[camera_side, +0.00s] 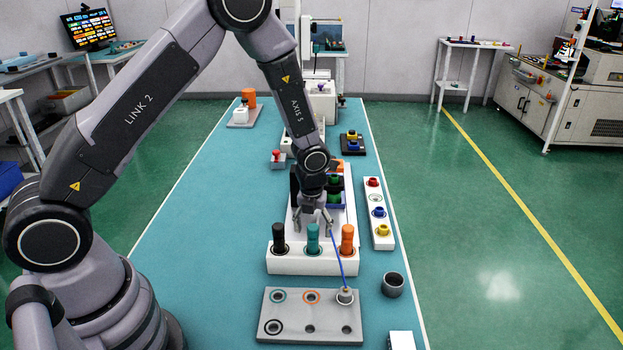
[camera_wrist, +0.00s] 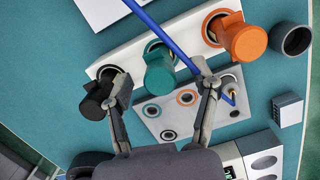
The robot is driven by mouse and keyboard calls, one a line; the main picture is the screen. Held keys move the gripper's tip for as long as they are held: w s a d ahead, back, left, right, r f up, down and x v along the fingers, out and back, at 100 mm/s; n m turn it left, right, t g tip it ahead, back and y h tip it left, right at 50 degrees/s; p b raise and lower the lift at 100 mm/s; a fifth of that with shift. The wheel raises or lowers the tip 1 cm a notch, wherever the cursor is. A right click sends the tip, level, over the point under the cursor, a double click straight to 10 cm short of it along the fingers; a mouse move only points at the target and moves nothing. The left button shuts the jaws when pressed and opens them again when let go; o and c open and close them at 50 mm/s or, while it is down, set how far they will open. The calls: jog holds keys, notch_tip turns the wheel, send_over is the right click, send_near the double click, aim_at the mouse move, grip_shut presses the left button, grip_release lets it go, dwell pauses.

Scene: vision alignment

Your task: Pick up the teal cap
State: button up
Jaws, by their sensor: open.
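The teal cap (camera_side: 312,238) stands upright in the middle of a white block (camera_side: 310,267), between a black cap (camera_side: 279,238) and an orange cap (camera_side: 347,238). In the wrist view the teal cap (camera_wrist: 159,77) shows between and just beyond my fingertips, with the black cap (camera_wrist: 96,100) at left and the orange cap (camera_wrist: 245,42) at right. My gripper (camera_side: 314,220) is open and empty, its fingers pointing down just above and behind the teal cap in the side view. The wrist view also shows my gripper (camera_wrist: 162,82) with fingers spread wide.
A blue cable (camera_side: 337,245) runs past my gripper to a fitting on the grey plate (camera_side: 285,320), which has coloured rings and holes. A dark cup (camera_side: 393,285) stands right of it. A white strip (camera_side: 388,242) with coloured pieces lies at right.

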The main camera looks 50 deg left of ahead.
jog(key=c, duration=0.8)
jog(key=shift+c, duration=0.2)
jog(key=shift+r, duration=0.1)
